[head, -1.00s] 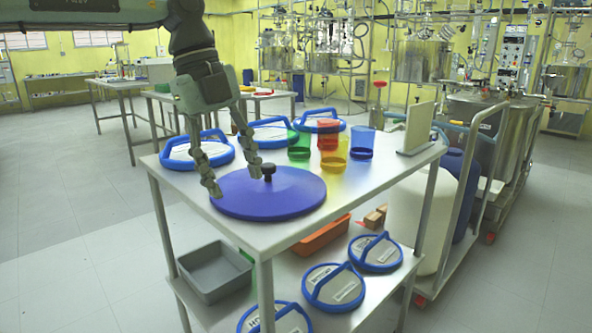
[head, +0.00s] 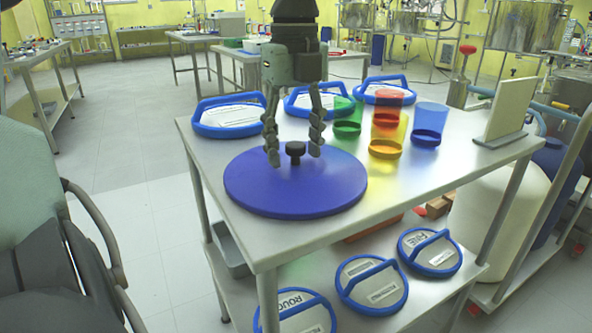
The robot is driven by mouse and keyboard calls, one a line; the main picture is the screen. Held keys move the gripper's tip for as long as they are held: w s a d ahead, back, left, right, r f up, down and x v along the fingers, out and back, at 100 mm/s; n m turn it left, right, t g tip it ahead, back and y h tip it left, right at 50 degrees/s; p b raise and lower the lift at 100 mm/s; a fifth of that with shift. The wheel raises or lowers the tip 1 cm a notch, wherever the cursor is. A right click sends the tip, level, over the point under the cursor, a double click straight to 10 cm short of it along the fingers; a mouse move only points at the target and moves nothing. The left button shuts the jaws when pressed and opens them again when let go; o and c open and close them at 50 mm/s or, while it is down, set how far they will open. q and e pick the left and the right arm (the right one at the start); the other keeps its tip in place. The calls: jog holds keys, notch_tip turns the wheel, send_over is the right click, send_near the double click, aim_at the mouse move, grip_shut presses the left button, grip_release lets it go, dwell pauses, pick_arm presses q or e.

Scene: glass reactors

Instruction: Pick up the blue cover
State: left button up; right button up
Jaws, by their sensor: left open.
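The blue cover (head: 296,193) is a flat round disc with a black knob (head: 295,152) at its middle. It lies on the top of the metal table (head: 385,205), near the front left corner. My left gripper (head: 294,158) is above the cover, pointing down and open. Its two fingers appear on either side of the knob, with gaps to it, and their tips are close to the cover's surface. Whether the tips touch the cover I cannot tell. My right gripper is not in view.
Blue-rimmed lids with handles (head: 232,114) stand behind the cover. Coloured clear beakers (head: 429,120) are to the right, and an upright panel (head: 506,108) stands near the right edge. The lower shelf holds more lids (head: 372,284) and a grey tray (head: 231,247).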

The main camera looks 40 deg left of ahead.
pick_arm(q)
jog(key=shift+f, duration=0.75)
jog(key=shift+c, duration=0.5)
grip_shut()
jog(key=shift+r, duration=0.1)
